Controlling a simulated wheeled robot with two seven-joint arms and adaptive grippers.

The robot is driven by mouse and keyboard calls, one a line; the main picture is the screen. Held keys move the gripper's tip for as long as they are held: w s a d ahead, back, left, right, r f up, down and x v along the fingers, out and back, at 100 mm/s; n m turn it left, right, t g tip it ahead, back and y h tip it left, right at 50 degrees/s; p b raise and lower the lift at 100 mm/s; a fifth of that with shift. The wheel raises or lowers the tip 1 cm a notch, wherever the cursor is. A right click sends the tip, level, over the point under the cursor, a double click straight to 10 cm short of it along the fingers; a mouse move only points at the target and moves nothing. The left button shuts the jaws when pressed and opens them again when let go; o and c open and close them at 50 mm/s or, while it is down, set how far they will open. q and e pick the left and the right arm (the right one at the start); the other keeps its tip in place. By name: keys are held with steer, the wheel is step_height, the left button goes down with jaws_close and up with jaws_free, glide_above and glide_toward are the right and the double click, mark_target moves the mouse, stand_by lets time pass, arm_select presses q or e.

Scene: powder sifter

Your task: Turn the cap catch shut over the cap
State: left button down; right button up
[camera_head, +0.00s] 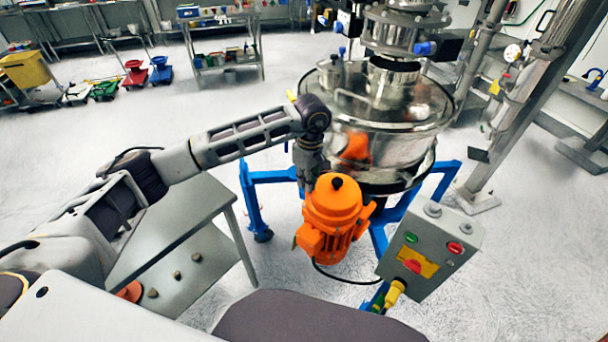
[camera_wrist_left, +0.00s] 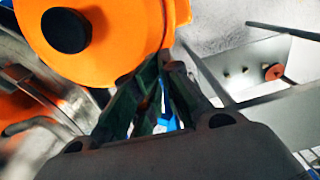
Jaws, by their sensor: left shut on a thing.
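The powder sifter (camera_head: 395,148) is a round shiny steel drum with a lid, on a blue frame. An orange motor (camera_head: 335,208) with a black knob stands at its front, and fills the upper left of the left wrist view (camera_wrist_left: 110,50). My left gripper (camera_head: 308,172) points down between the drum and the motor. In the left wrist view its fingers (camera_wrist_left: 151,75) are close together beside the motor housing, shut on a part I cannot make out. I cannot pick out the cap or the cap catch in either view. My right gripper is not in view.
A grey control box (camera_head: 428,250) with green and red buttons stands right of the motor. A grey side table (camera_head: 205,262) with several small knobs is at the left. The blue frame legs (camera_head: 252,200) and a steel post (camera_head: 510,110) stand close by. Open floor lies behind.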

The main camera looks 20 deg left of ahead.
arm_select(q)
steer(key=shift+w+d+r+t, duration=0.15)
steer(key=shift+w+d+r, duration=0.1)
steer(key=shift+w+r, duration=0.3)
steer(key=shift+w+d+r+t, duration=0.15)
steer(key=shift+w+d+r, duration=0.05)
steer(key=shift+w+r, duration=0.25)
steer(key=shift+w+d+p, duration=0.35)
steer(key=shift+w+d, duration=0.35)
steer(key=shift+w, duration=0.15)
steer(key=shift+a+r, duration=0.1)
steer(key=shift+r, duration=0.05)
steer(key=shift+s+a+r, duration=0.2)
steer(key=shift+s+r, duration=0.05)
steer(key=shift+s, duration=0.15)
steer(key=shift+s+a+r, duration=0.1)
steer(key=shift+s+r, duration=0.1)
steer(key=shift+r+p, duration=0.25)
steer(key=shift+p, duration=0.1)
steer(key=shift+w+a+r, duration=0.1)
steer(key=shift+r, duration=0.35)
steer(key=shift+a+r, duration=0.1)
steer(key=shift+r, duration=0.2)
steer(key=shift+r+p, duration=0.35)
steer(key=shift+p, duration=0.05)
steer(key=shift+r, duration=0.1)
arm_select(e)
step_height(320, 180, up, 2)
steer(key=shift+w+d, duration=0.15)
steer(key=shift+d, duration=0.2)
